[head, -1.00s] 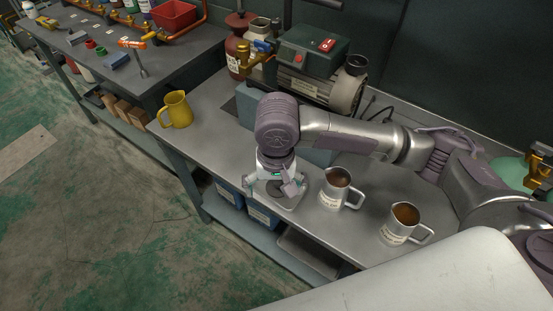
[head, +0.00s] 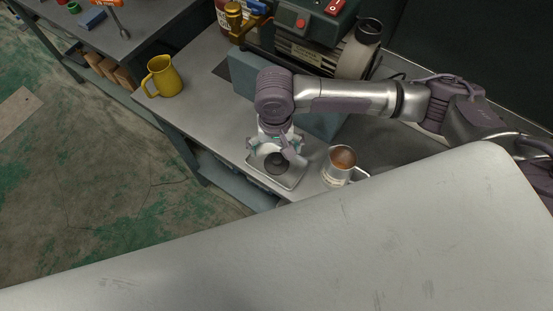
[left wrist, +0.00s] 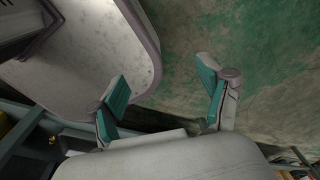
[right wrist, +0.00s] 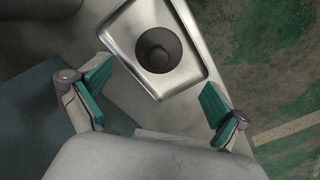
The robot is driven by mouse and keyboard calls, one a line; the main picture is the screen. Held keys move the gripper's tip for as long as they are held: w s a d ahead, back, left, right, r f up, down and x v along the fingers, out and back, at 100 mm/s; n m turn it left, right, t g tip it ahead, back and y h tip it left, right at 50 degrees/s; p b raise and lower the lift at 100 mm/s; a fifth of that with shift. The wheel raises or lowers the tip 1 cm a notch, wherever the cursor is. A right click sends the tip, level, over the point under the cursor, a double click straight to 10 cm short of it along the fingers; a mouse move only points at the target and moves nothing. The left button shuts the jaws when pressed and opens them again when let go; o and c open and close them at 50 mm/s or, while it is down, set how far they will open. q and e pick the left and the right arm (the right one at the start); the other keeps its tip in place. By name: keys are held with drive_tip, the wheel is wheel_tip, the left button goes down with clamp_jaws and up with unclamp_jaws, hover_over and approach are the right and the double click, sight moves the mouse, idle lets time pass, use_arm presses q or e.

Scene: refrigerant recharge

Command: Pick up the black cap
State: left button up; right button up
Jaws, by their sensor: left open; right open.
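The black cap (right wrist: 158,50) sits in a shallow metal tray (right wrist: 193,82), seen in the right wrist view. In the head view the cap (head: 277,161) shows partly below my right gripper (head: 276,150), and the tray (head: 289,183) lies near the bench's front edge. In its wrist view my right gripper (right wrist: 156,98) is open and empty, with the cap lying beyond and between its fingertips. My left gripper (left wrist: 162,88) is open and empty in the left wrist view, above the floor beside a pale surface.
A metal jug of brown liquid (head: 341,164) stands right of the tray. A yellow jug (head: 163,78) stands at the bench's left end. A blue-grey block (head: 245,77) and a pump (head: 305,40) stand behind my right arm. The bench left of the tray is clear.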

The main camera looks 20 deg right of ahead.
sight(277, 160)
drive_tip(key=shift+s+f+p, duration=0.2)
drive_tip(key=shift+f+p, duration=0.1)
drive_tip(key=shift+f, duration=0.6)
wheel_tip(277, 160, down, 2)
drive_tip(key=shift+d+f, duration=0.1)
drive_tip(key=shift+f, duration=0.55)
drive_tip(key=c, duration=1.1)
use_arm(q)
drive_tip(key=shift+w+d+r, duration=0.15)
drive_tip(key=shift+w+r, duration=0.3)
drive_tip(key=shift+w, duration=0.25)
use_arm(e)
drive_tip(key=shift+s, duration=0.15)
clamp_jaws()
